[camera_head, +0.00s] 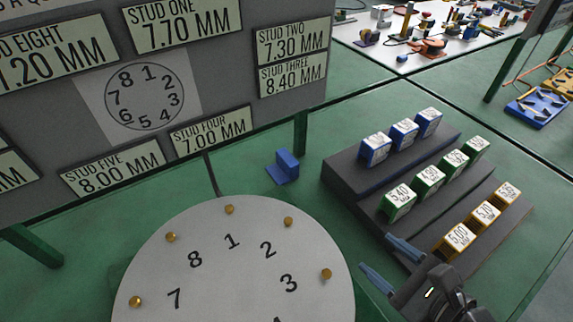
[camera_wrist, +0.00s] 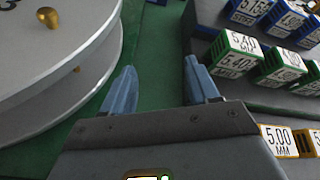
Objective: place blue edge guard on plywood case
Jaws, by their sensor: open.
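A small blue angled piece (camera_head: 284,166) stands on the green table, behind the round grey disc and left of the stepped rack; it looks like the blue edge guard, but I cannot be sure. I see no plywood case in either view. My gripper (camera_head: 390,264) is at the lower right in the head view, between the disc and the rack, apart from the blue piece. In the wrist view my gripper (camera_wrist: 158,72) has its two blue fingers spread, with only green table showing between them.
The grey disc (camera_head: 230,265) with brass studs and numbers fills the lower middle. The dark stepped rack (camera_head: 345,175) holds blue, green and yellow labelled blocks. A grey sign board (camera_head: 225,75) stands behind. A white table (camera_head: 440,60) with small parts and a blue tray (camera_head: 537,108) lie farther back.

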